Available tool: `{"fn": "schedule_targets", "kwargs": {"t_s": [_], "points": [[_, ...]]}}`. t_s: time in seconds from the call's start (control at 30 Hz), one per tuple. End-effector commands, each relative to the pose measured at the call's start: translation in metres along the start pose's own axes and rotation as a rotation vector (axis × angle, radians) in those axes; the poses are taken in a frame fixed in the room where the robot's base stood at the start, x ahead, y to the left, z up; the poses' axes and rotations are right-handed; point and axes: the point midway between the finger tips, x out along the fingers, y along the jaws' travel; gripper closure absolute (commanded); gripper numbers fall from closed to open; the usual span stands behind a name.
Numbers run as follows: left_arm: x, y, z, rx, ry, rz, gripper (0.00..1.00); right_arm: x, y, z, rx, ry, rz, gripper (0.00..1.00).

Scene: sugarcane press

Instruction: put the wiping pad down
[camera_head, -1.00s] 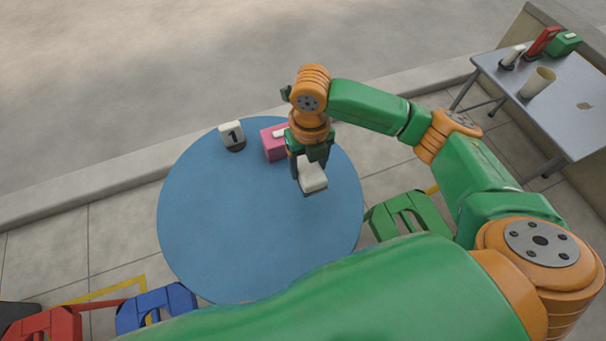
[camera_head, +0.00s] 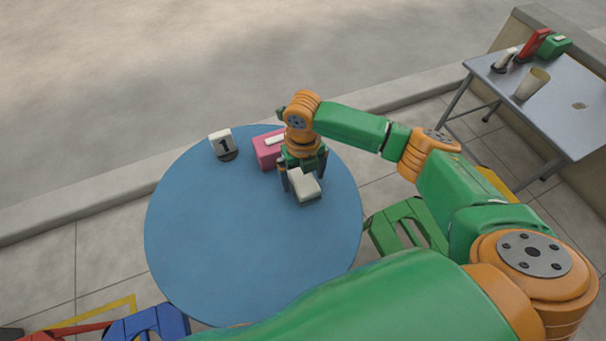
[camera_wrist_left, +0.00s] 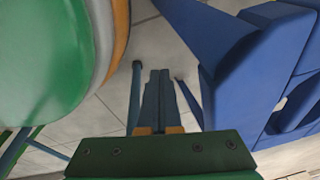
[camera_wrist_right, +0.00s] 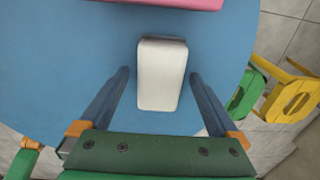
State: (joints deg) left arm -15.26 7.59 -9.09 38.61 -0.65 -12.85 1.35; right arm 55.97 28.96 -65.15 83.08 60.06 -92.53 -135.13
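The white wiping pad (camera_head: 304,186) lies on the round blue table (camera_head: 220,235), in front of the pink box. In the right wrist view, the pad (camera_wrist_right: 162,75) sits between the spread fingers of my right gripper (camera_wrist_right: 160,85). A strip of blue shows on each side of it, so the fingers do not touch it. In the head view my right gripper (camera_head: 303,178) is low over the table at the pad. My left gripper (camera_wrist_left: 157,75) is shut and empty, pointing at the floor; it is not in the head view.
A pink box (camera_head: 267,152) with a white top piece and a white number 1 marker (camera_head: 222,144) stand at the table's back. The table's left and front are clear. Green (camera_head: 408,225) and blue (camera_head: 150,324) stools stand around it. A grey side table (camera_head: 560,110) holds a cup (camera_head: 532,84).

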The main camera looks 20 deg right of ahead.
Motion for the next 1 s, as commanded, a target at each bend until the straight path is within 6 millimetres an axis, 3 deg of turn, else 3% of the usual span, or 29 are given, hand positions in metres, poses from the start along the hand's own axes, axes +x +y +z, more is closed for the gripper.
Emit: {"fn": "schedule_targets", "kwargs": {"t_s": [0.27,0.5,0.7,1.0], "points": [[-0.004,0.001,-0.001,0.001,0.004,0.002,1.0,-0.009,0.0,0.0,0.0,-0.002,0.001,0.04],[-0.028,0.011,0.009,0.009,-0.019,0.024,1.0,-0.077,0.0,0.001,0.0,-0.004,0.001,0.04],[-0.038,0.017,0.01,0.013,-0.027,0.034,1.0,-0.116,0.0,0.001,0.001,-0.001,0.002,0.04],[-0.038,0.018,0.014,0.015,-0.036,0.037,1.0,-0.124,0.0,0.0,0.001,0.001,0.001,0.04]]}}
